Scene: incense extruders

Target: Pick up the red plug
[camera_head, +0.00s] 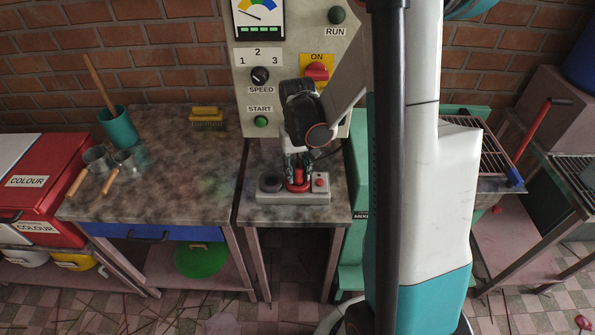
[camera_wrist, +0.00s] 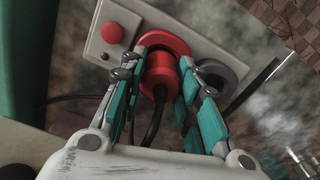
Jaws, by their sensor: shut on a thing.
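The red plug (camera_wrist: 160,76) has a dark cable and sits at the red ring-shaped socket on a pale socket box. My gripper (camera_wrist: 162,84) is shut on the plug, with a teal and grey finger on either side of it. In the head view, my gripper (camera_head: 297,175) reaches down to the socket box (camera_head: 292,199) at the front of the small table. The red plug (camera_head: 299,186) shows partly between the fingers. I cannot tell whether it is fully seated in the socket.
The box also carries a grey socket (camera_head: 271,183) and a red button (camera_head: 320,182). A control panel (camera_head: 262,95) stands behind. The left table holds a teal cup (camera_head: 118,128), small metal cups (camera_head: 97,158) and a yellow brush (camera_head: 206,115). Its middle is mostly clear.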

